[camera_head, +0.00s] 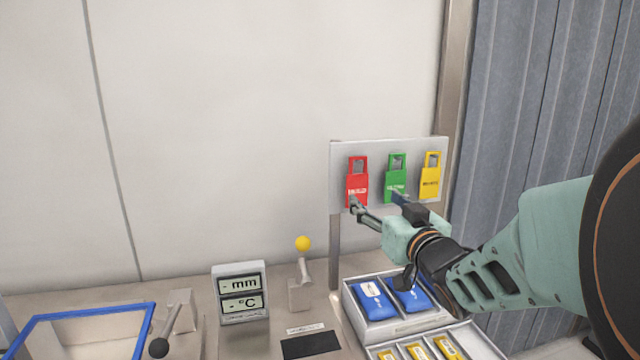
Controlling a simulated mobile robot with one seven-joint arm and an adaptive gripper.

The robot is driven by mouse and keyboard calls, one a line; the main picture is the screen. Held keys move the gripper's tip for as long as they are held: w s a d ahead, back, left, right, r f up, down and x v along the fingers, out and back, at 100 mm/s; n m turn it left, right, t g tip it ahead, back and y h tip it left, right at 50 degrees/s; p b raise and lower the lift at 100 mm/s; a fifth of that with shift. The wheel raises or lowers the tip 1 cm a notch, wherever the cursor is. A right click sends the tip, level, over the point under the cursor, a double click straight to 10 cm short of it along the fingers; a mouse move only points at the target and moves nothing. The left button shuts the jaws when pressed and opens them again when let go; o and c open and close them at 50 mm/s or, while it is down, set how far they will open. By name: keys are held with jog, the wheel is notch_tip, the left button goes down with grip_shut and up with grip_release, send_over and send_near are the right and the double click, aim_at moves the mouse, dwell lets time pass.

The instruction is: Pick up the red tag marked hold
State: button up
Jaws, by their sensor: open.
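The red tag (357,180) hangs at the left on a grey upright board (378,150). It has a white label whose lettering is too small to read. A green tag (396,172) hangs in the middle of the board and a yellow tag (430,178) at the right. My gripper (374,202) is in front of the board. One finger overlaps the bottom of the red tag in the picture, and the other is near the bottom of the green tag. The gripper is open and holds nothing. I cannot tell whether a finger touches the red tag.
Below the board stands a white tray (350,300) with blue packets and yellow pieces. A yellow-knobbed lever (303,244), a display box (240,291) and a blue frame (85,312) are to the left. A corrugated curtain (520,120) hangs at the right.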

aim_at(358, 185)
jog(key=shift+w+a+f+p, duration=0.15)
jog(key=shift+w+a, duration=0.15)
jog(key=shift+w, duration=1.4)
jog(key=shift+w+a+f+p, duration=0.1)
jog(key=shift+w+a, duration=0.25)
jog(key=shift+w, duration=1.3)
jog(key=shift+w+a+f+p, duration=0.15)
jog(key=shift+w+a, duration=0.15)
jog(key=shift+w, duration=1.4)
jog(key=shift+c, duration=0.4)
jog(key=c, duration=1)
